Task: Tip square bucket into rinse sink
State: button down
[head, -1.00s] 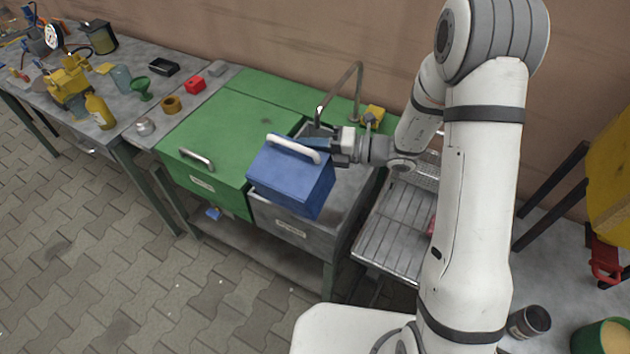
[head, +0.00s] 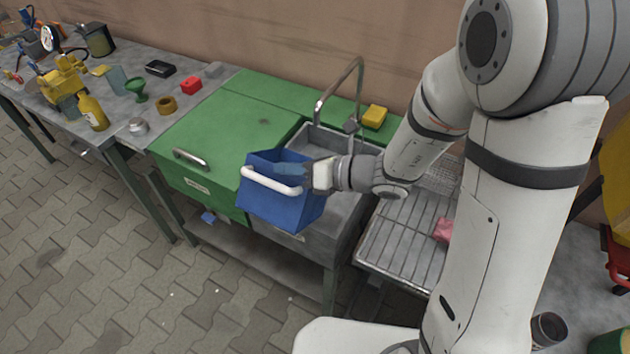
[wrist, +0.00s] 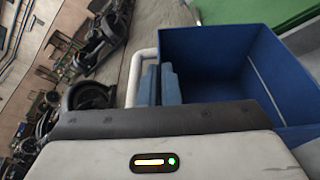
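The square blue bucket (head: 280,209) has a white bar handle (head: 268,182) and hangs in the air over the front left of the rinse sink. It looks tilted, with its handle side towards the head camera. My gripper (head: 305,174) reaches in from the right and appears closed on the bucket at its handle side; the exact contact is hidden. In the wrist view the blue bucket (wrist: 220,62) shows its open mouth, and the visible inside looks empty. The grey rinse sink (head: 345,207) is partly covered by bucket and arm.
A bent tap (head: 359,85) rises behind the sink, with a yellow sponge-like block (head: 374,117) beside it. A green cabinet top (head: 225,135) is clear on the left. A ribbed drainboard (head: 405,238) with a pink item (head: 443,230) lies right.

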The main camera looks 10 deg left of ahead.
aim_at(279, 204)
jog(key=shift+s+a+f+n+b, duration=0.25)
jog(key=shift+s+n+b, duration=0.05)
jog(key=shift+s+b, duration=0.35)
jog(key=shift+s+a+f+n+b, duration=0.2)
jog(key=shift+s+n+b, duration=0.1)
jog(key=shift+s+b, duration=0.25)
jog(key=s+f+b, duration=0.1)
jog(key=b, duration=0.3)
jog(key=s+f+n+t+b, duration=0.1)
jog(key=b, duration=0.2)
jog(key=shift+s+a+h+b, duration=0.1)
jog(key=shift+a+h+b, duration=0.2)
jog(key=shift+a+b, duration=0.1)
jog(key=s+n+b, duration=0.1)
jog(key=b, duration=0.2)
jog(key=s+a+f+n+b, duration=0.1)
jog(key=b, duration=0.1)
jog(key=shift+s+f+t+b, duration=0.1)
jog(key=shift+s+t+b, duration=0.2)
jog(key=shift+b, duration=0.1)
jog(key=b, duration=0.1)
jog(key=s+n+b, duration=0.1)
jog(key=b, duration=0.1)
jog(key=shift+s+a+f+t+h, duration=0.2)
jog(key=shift+s+f+t+h, duration=0.1)
jog(key=shift+f+t, duration=0.1)
notch_tip(279, 204, up, 5)
jog(key=p, duration=0.4)
jog(key=shift+r, duration=0.15)
jog(key=shift+s, duration=0.1)
